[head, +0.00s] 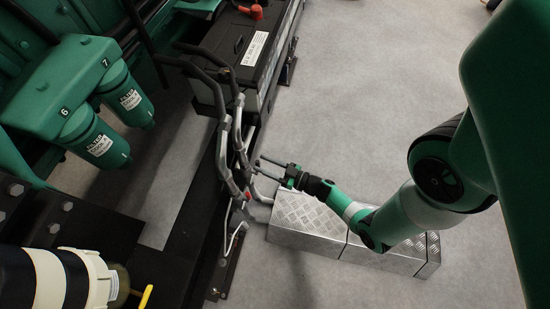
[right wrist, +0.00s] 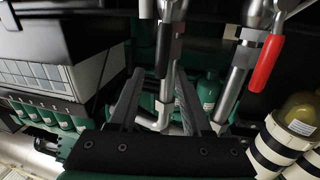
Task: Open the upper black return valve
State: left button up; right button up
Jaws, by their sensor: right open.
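The black valve lever (right wrist: 163,48) hangs along a grey pipe in the right wrist view, upper middle. It lies beyond my right gripper (right wrist: 158,78), roughly between its two fingers in the picture. A red valve lever (right wrist: 265,63) sits on another pipe to its right. In the head view my right gripper (head: 260,166) is open and empty, its fingers pointing left at the pipes, seemingly apart from them. I cannot make out the black lever clearly in the head view. My left gripper is not in view.
Grey pipes with black hoses (head: 223,120) rise beside the black frame. A silver tread-plate step (head: 305,215) lies below my right arm. A battery (head: 240,50) stands behind the pipes. Green filters (head: 95,135) are at left. Grey floor (head: 380,80) is open on the right.

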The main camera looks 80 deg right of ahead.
jog(key=p+v, duration=0.2)
jog(key=v, duration=0.7)
dwell(0.4)
jog(key=shift+w, duration=0.1)
